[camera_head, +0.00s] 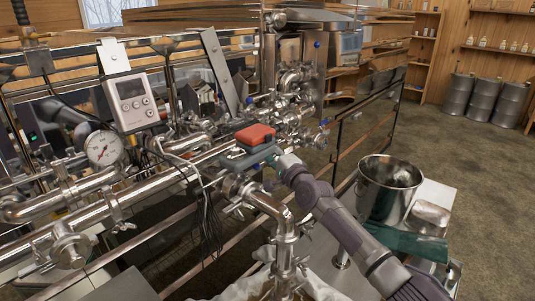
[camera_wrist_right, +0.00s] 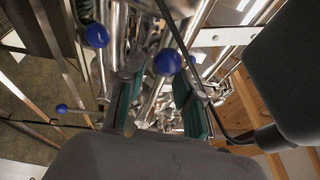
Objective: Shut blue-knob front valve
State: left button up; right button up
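Several blue knobs on levers show among the steel pipes. In the right wrist view one blue knob (camera_wrist_right: 167,62) appears in the gap between my finger pads; I cannot tell its depth or whether it is touched. A second knob (camera_wrist_right: 96,35) and a third (camera_wrist_right: 62,108) lie to the left. In the head view, blue knobs show at the right pipe end (camera_head: 325,121) and higher up (camera_head: 317,44). My right gripper (camera_wrist_right: 158,104), with teal pads apart, is open and empty. In the head view it (camera_head: 264,158) is beside the front pipes, partly hidden. My left gripper is not clearly visible.
A gauge (camera_head: 103,148), a white digital meter (camera_head: 131,101) and hanging cables crowd the left. A steel pot (camera_head: 389,188) stands right of my right arm. Open floor lies beyond, with barrels (camera_head: 483,98) at the back.

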jog(key=shift+w+a, duration=0.15)
jog(key=shift+w, duration=0.4)
jog(key=shift+r, duration=0.1)
grip_shut()
